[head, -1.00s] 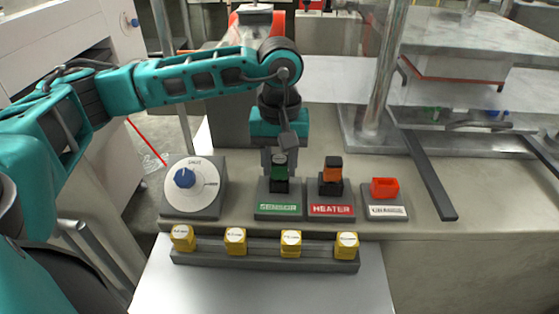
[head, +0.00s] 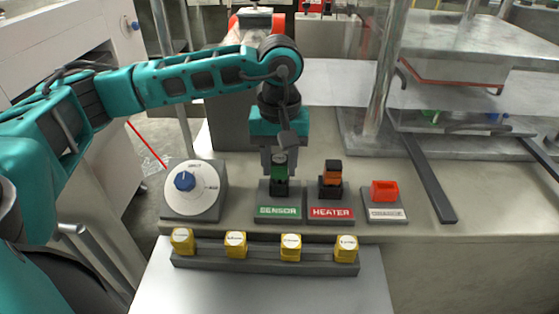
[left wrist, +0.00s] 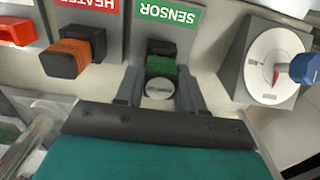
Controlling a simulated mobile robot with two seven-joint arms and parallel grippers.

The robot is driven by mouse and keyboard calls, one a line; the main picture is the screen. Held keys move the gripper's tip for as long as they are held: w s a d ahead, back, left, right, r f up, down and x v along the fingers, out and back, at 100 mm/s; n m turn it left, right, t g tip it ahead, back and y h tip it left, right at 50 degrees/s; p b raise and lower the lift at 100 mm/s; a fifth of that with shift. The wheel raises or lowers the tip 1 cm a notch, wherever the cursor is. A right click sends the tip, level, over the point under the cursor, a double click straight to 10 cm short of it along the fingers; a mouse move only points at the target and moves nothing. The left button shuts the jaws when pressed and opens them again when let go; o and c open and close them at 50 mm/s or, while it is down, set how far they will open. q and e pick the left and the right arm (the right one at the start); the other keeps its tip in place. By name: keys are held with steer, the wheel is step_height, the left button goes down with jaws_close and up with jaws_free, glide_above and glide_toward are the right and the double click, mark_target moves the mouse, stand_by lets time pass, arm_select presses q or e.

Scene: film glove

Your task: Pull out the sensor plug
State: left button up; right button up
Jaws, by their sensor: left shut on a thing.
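The sensor plug (head: 279,170) is green with a black cap and stands upright in its dark socket on the block with the green SENSOR label (head: 279,212). My left gripper (head: 279,163) comes down over it from behind and is shut on the plug. In the left wrist view the plug's round pale top (left wrist: 159,89) sits between the two fingers (left wrist: 160,92), with its green body just beyond. The lower part of the plug is hidden in the socket. My right gripper is not in view.
A blue-knobbed dial (head: 193,190) is at left. Several yellow blocks (head: 235,243) sit on a front rail. A metal post (head: 383,80) rises behind.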

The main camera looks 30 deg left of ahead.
mark_target(279, 159)
arm_select(q)
steer(key=shift+r, duration=0.1)
steer(key=shift+r+p, duration=1.25)
steer(key=shift+r, duration=0.8)
steer(key=shift+r+p, duration=0.8)
steer(key=shift+r, duration=0.75)
